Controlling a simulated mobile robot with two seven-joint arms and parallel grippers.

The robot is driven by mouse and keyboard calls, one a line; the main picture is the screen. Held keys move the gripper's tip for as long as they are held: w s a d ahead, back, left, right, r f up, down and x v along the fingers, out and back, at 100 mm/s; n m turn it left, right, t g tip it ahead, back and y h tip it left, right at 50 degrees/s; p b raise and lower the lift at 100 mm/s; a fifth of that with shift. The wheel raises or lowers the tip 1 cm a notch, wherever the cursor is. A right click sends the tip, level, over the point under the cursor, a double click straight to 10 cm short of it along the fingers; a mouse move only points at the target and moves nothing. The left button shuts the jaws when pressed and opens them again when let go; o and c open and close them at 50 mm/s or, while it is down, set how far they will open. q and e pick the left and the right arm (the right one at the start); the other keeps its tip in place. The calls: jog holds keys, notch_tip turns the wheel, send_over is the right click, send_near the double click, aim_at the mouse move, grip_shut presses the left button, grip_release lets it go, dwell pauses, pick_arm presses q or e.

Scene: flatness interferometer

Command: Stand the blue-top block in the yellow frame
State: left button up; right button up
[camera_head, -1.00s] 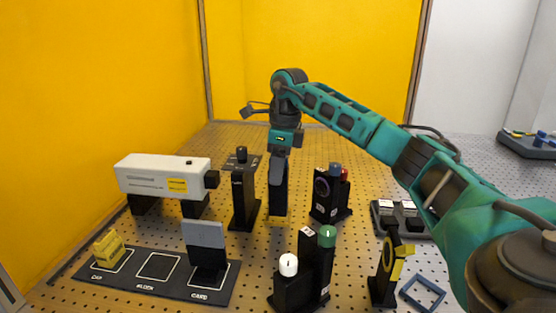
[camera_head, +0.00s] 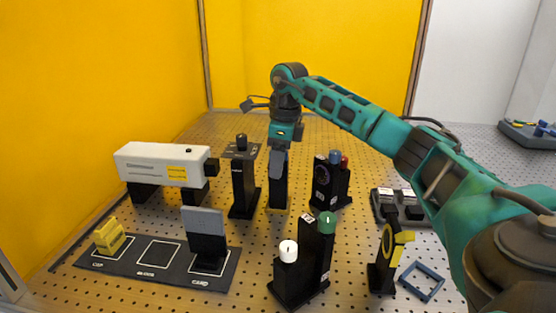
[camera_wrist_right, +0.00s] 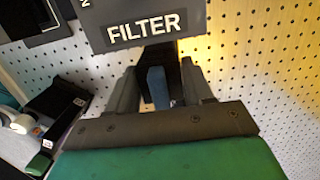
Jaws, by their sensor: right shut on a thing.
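My right gripper (camera_head: 279,170) points down in the middle of the head view, shut on the dark blue-top block (camera_head: 278,195). The block hangs upright between the fingers, behind the black post with the green cap. In the right wrist view its blue top (camera_wrist_right: 157,86) shows between the two fingers. A yellow patch (camera_wrist_right: 193,44) shows beside the block in that view; it may be part of the yellow frame. Whether the block's foot touches the board is unclear. My left gripper is not in view.
A black stand (camera_head: 243,185) with a flat top is close left of the gripper; a FILTER plate (camera_wrist_right: 145,28) is close in the wrist view. A black holder (camera_head: 330,185) with blue and red knobs stands right. A white-capped post (camera_head: 287,270) stands in front.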

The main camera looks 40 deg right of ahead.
jog(key=shift+f, duration=0.25)
jog(key=o, duration=1.1)
jog(key=shift+c, duration=0.2)
jog(key=o, duration=0.3)
jog(key=shift+r+p, duration=0.3)
jog(key=shift+r, duration=3.2)
